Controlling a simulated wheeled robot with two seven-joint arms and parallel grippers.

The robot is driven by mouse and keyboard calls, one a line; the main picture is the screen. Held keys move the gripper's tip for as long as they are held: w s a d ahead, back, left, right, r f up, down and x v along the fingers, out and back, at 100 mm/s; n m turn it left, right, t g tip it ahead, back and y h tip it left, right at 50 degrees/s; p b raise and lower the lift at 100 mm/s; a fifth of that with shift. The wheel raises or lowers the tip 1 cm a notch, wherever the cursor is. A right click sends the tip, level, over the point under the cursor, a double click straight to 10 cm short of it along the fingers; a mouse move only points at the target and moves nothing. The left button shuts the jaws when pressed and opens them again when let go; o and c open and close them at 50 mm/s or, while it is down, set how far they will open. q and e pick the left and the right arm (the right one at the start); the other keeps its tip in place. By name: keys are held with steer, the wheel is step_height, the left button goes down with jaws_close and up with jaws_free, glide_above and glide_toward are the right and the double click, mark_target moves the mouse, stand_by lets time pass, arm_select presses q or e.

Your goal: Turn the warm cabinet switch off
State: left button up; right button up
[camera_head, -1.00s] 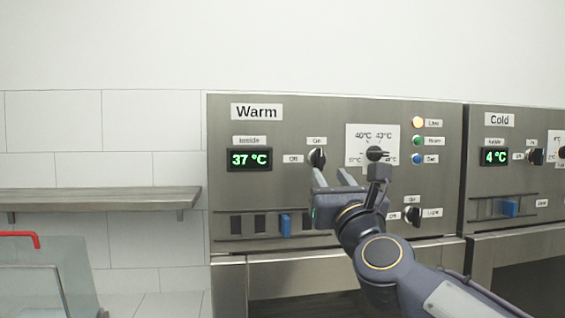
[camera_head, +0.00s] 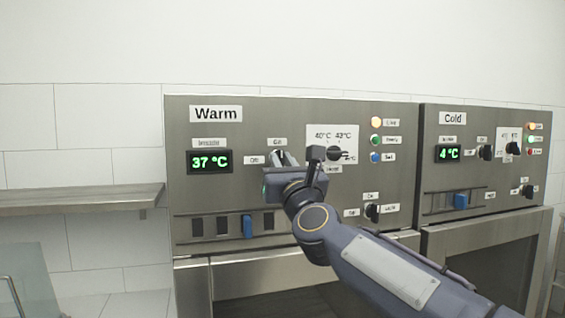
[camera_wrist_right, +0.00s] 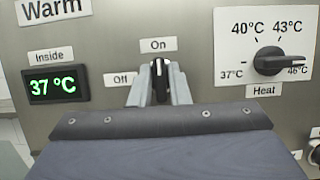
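The warm cabinet switch (camera_wrist_right: 160,82) is a black knob below the "On" label and right of the "Off" label. In the right wrist view it stands upright, pointing toward "On". My right gripper (camera_wrist_right: 160,78) has its two grey fingers drawn in close on either side of the knob, shut on it. In the head view my right gripper (camera_head: 284,158) is at the switch, and its fingers hide most of the knob. The warm cabinet panel (camera_head: 235,135) carries the "Warm" label and a green 37 °C display (camera_head: 210,161). My left gripper is out of view.
The black heat dial (camera_wrist_right: 269,61) is close on the right of the switch. Colored lamps (camera_head: 376,139), a light switch (camera_head: 373,212) and a blue slider (camera_head: 248,227) share the panel. The cold cabinet (camera_head: 480,175) is to the right, a shelf (camera_head: 80,198) to the left.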

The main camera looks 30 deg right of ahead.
jaws_close()
